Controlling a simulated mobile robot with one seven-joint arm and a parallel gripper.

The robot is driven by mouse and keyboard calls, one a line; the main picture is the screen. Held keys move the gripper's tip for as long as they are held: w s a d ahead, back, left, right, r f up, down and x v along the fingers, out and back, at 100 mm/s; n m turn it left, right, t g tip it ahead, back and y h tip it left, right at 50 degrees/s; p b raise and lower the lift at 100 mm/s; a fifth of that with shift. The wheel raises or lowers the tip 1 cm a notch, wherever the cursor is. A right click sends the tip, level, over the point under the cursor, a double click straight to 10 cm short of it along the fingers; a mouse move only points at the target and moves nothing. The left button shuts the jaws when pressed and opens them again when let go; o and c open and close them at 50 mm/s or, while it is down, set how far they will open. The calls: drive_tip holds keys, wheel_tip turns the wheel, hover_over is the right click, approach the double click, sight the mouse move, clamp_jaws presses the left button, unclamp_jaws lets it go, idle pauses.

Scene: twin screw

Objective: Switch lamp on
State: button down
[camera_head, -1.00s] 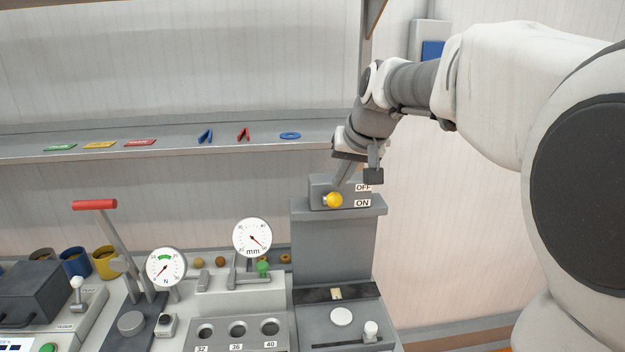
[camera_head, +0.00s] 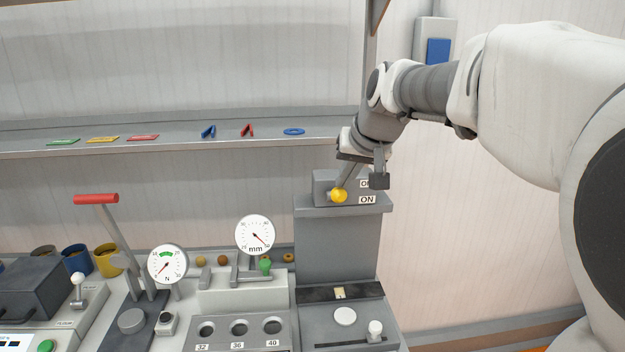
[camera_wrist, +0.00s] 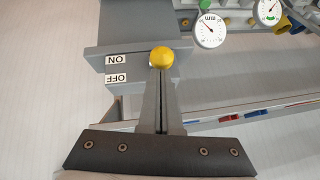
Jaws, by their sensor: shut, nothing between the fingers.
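The lamp switch is a yellow ball knob (camera_head: 338,196) on a grey box (camera_head: 325,182) with OFF and ON labels, on top of a grey column (camera_head: 338,245). The knob is beside the ON label (camera_head: 367,200), at the lower end of its travel in the head view. My gripper (camera_head: 339,190) is shut, with its fingertips at the knob, seemingly touching it. In the wrist view the knob (camera_wrist: 162,57) sits right at the closed fingertips, level with the ON label (camera_wrist: 116,60); the OFF label (camera_wrist: 116,78) is nearer my wrist. The knob's stem is hidden.
A shelf (camera_head: 200,138) with small coloured parts runs along the wall at left. Two dial gauges (camera_head: 255,234) and a red-handled lever (camera_head: 97,199) stand on the bench at left. A blue-faced wall box (camera_head: 438,52) is behind my arm. The wall right of the column is clear.

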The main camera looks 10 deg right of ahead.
sight(343, 199)
drive_tip(key=shift+s+f+t+b, duration=0.2)
drive_tip(key=shift+f+t+b, duration=0.15)
drive_tip(key=shift+b, duration=0.8)
drive_tip(key=f+t+b, duration=0.1)
drive_tip(key=b, duration=0.4)
drive_tip(key=s+f+t+b, duration=0.1)
drive_tip(key=b, duration=0.4)
drive_tip(key=shift+s+f+t, duration=0.25)
drive_tip(key=shift+f+t, duration=0.05)
drive_tip(key=shift+t, duration=0.05)
drive_tip(key=f+t+b, duration=0.1)
drive_tip(key=t+b, duration=0.1)
drive_tip(key=b, duration=0.4)
drive_tip(key=s+f+t+b, duration=0.1)
drive_tip(key=b, duration=0.6)
drive_tip(key=shift+s+f+n+t+b, duration=0.15)
drive_tip(key=shift+f+n+t+b, duration=0.15)
drive_tip(key=shift+f+t, duration=0.1)
drive_tip(key=shift+r, duration=0.15)
